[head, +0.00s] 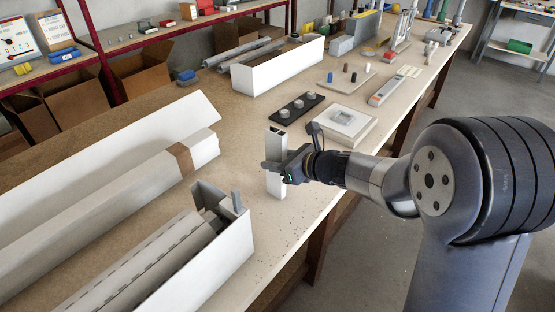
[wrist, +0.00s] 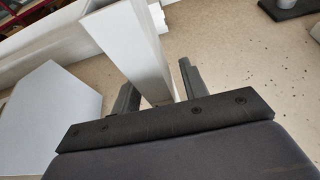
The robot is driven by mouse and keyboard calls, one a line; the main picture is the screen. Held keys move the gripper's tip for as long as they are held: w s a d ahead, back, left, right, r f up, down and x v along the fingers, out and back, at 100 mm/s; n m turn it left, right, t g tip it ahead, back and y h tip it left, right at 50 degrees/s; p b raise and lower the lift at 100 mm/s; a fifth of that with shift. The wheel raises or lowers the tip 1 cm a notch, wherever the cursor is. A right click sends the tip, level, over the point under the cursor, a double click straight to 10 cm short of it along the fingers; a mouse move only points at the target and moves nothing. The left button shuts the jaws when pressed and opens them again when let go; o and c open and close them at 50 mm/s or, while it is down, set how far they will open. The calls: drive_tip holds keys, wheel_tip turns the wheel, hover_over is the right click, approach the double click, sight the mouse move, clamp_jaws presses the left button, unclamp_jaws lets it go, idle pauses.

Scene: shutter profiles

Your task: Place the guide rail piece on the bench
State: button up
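The guide rail piece (head: 275,184) is a short, pale, hollow profile. It stands upright, and its lower end appears to rest on the bench (head: 232,178). My gripper (head: 275,166) is around its middle, reaching in from the right. In the wrist view the piece (wrist: 133,48) rises between the two fingers of my gripper (wrist: 158,88). Bare bench shows between the piece and the right finger, so the gripper looks open around it. The left finger is close beside the piece; I cannot tell whether they touch. The piece's lower end is partly hidden in the wrist view.
A white box with grey profiles (head: 232,250) stands near, at the left. Long white profiles (head: 100,190) lie behind it. A black plate with knobs (head: 294,108) and a pale square block (head: 343,124) lie beyond the piece. The bench's front edge is close at the right.

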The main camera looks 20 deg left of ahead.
drive_tip(key=shift+d+r, duration=0.15)
drive_tip(key=shift+r, duration=0.1)
drive_tip(key=v, duration=1.1)
drive_tip(key=shift+s+d, duration=0.2)
drive_tip(key=shift+d, duration=0.1)
